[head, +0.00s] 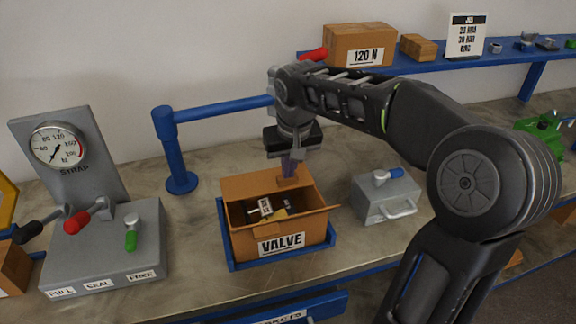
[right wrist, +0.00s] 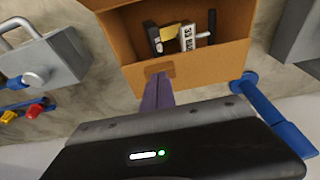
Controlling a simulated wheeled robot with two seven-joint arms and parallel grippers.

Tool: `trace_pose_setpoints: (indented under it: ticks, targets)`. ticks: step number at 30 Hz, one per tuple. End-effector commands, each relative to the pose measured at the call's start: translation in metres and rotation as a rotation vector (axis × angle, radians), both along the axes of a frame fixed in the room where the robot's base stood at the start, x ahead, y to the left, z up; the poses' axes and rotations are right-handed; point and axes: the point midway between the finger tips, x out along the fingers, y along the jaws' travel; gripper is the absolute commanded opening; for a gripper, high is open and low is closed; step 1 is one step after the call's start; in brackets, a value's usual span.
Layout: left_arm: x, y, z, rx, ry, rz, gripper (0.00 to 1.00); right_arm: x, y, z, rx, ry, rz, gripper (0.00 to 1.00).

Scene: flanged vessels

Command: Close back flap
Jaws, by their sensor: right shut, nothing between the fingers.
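An open cardboard box (head: 245,247) labelled VALVE sits in a blue tray (head: 229,262) on the bench. Its back flap (head: 240,186) stands up along the far side and shows as a broad tan panel in the right wrist view (right wrist: 215,63). My right gripper (head: 288,178) points down at this flap, its purple fingers shut and empty. In the right wrist view the fingertips (right wrist: 158,80) are at the flap's edge, beside a darker tan patch; I cannot tell whether they touch. Small parts and a printed label (head: 265,206) lie inside the box. My left gripper is out of view.
A gauge stand (head: 85,235) with coloured levers stands left. A blue post with a horizontal bar (head: 175,150) stands behind the box. A grey block with a handle (head: 386,197) is to the right. A blue shelf (head: 430,68) holds cartons behind my right arm.

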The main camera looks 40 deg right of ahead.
Motion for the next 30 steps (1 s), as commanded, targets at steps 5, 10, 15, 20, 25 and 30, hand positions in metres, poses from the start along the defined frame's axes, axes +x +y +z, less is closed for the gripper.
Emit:
trace_pose_setpoints:
  ticks: [5,10,15,20,25,30]
  targets:
    - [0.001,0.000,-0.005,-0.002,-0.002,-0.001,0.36,-0.003,0.001,-0.008,0.003,0.008,0.000,0.00]
    - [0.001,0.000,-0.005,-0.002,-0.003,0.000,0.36,-0.005,0.002,-0.011,0.005,0.014,0.000,0.00]
    - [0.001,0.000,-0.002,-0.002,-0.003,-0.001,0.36,-0.005,0.002,-0.008,0.006,0.018,0.000,0.00]
    - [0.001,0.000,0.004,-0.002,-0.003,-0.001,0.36,-0.005,0.002,0.000,0.006,0.017,0.000,0.00]
    - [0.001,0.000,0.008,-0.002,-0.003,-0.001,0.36,-0.004,0.002,0.007,0.004,0.011,0.000,0.00]
    - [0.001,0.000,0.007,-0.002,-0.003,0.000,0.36,-0.003,0.001,0.009,0.002,0.007,0.000,0.00]
